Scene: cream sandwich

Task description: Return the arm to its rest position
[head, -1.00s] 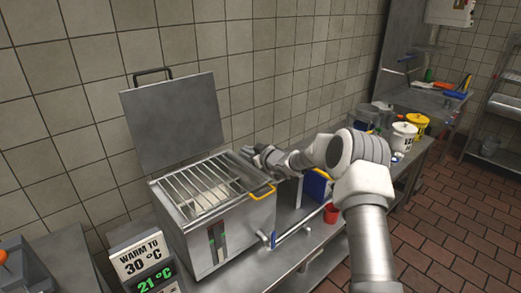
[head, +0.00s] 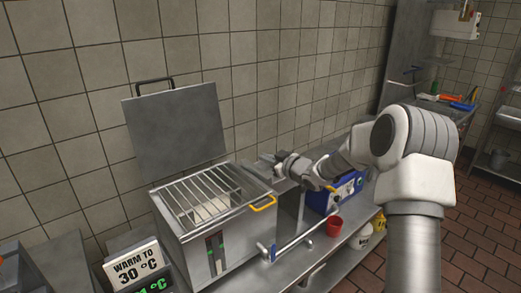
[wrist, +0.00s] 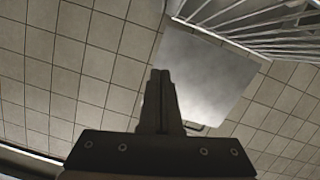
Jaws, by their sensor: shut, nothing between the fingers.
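My gripper (head: 268,159) is shut and empty. In the head view it points left, just beyond the back right corner of an open steel warming box (head: 225,240). In the wrist view, my gripper's fingers (wrist: 160,78) are together, with the wall and the raised lid behind them. My arm reaches in from the right side of the head view. The box has a barred rack (head: 208,192) across its top and a pale block (head: 211,209) under the bars. Its lid (head: 177,138) stands upright against the wall; it also shows in the wrist view (wrist: 200,75).
A yellow handle (head: 263,203) sticks out at the box's right. A blue box (head: 343,194) and a red cup (head: 334,227) stand on the steel counter further right. A sign (head: 138,264) reading "WARM TO 30 °C" stands at the front left. The tiled wall closes the back.

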